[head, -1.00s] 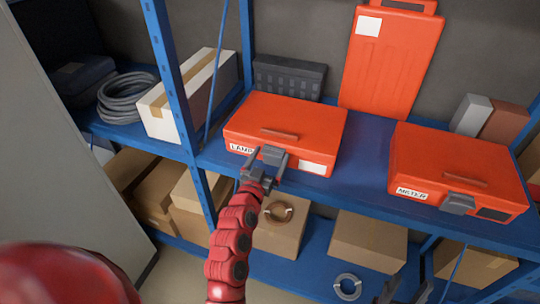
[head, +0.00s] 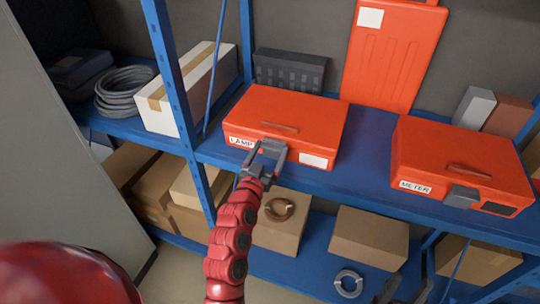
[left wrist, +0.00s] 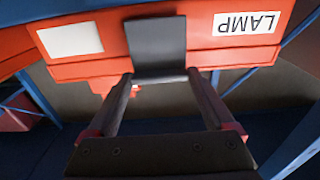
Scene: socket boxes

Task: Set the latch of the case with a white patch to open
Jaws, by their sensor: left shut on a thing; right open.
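The orange case labelled LAMP (head: 285,112) stands on the shelf, with a white patch (head: 313,160) on its front. In the left wrist view the case appears upside down, with its white patch (left wrist: 74,40) at left. Its dark grey latch (left wrist: 156,45) is between label and patch. My left gripper (head: 271,150) is at the case front, its two fingers (left wrist: 162,78) shut on the latch from either side. The latch's exact angle is hard to tell. My right gripper (head: 404,290) shows only as dark fingers at the bottom edge, apart and empty.
A second orange case labelled METER (head: 450,150), with a dark latch and black patch, stands to the right. An orange case (head: 393,55) stands upright behind.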

